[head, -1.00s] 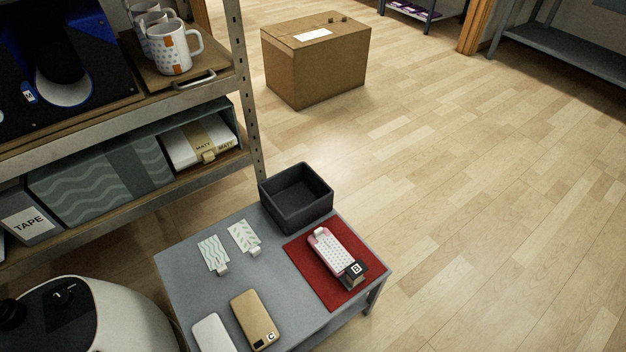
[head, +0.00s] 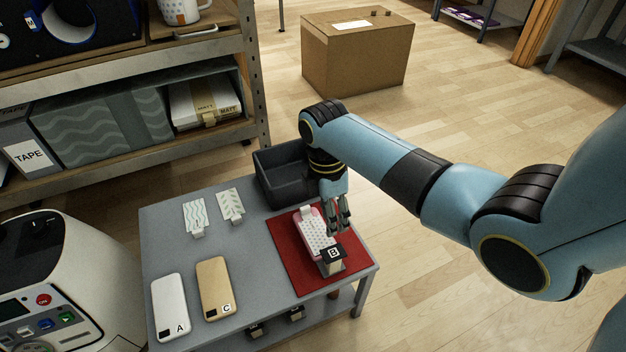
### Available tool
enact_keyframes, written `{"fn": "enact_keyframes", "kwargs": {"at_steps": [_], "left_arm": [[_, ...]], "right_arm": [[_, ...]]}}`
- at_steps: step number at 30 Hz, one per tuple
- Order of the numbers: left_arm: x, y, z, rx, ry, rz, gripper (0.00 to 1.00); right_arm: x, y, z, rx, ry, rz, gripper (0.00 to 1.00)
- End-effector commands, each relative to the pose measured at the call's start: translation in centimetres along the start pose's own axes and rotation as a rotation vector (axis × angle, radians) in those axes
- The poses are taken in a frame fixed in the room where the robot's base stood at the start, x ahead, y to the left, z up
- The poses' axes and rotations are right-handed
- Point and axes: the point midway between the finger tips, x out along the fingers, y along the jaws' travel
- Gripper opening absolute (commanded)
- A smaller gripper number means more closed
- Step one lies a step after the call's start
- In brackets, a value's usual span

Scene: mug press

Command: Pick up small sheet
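Two small patterned sheets lie on the grey table: one with waves (head: 195,214) and one with leaf marks (head: 230,203), each with a pale tab at its lower end. A third small sheet (head: 316,229), white with dots, appears to lie on a pink phone case (head: 303,234) on the red mat (head: 287,254). My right gripper (head: 340,230) points down at the right side of the pink case, fingers seemingly apart with nothing between them. I cannot tell whether it touches the case. My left gripper is not in view.
A dark open bin (head: 280,178) is behind the mat. White case A (head: 169,305) and tan case C (head: 215,288) lie at the front left. A shelf (head: 120,165) stands behind the table.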

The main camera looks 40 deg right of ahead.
Motion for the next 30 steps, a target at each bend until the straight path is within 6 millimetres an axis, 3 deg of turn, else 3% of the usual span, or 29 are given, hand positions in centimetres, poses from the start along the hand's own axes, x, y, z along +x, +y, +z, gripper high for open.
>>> {"fn": "enact_keyframes", "kwargs": {"at_steps": [1, 3, 7, 11, 18, 30], "left_arm": [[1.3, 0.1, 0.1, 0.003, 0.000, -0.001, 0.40], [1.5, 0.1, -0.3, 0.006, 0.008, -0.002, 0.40], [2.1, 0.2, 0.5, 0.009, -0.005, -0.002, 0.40], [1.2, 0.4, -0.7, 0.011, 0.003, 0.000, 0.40], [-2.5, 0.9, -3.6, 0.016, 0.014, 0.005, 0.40], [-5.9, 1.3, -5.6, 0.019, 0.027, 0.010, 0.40]], "right_arm": [[-0.8, 2.6, -0.8, -0.020, 0.011, 0.036, 0.38], [-3.5, 5.4, -1.6, -0.045, 0.024, 0.082, 0.38], [-5.5, 8.2, -2.3, -0.052, 0.037, 0.135, 0.38], [-5.1, 8.9, -2.5, -0.052, 0.039, 0.145, 0.38], [-2.1, 9.3, -2.6, -0.051, 0.039, 0.145, 0.38], [0.2, 9.4, -2.6, -0.050, 0.039, 0.145, 0.38]]}}
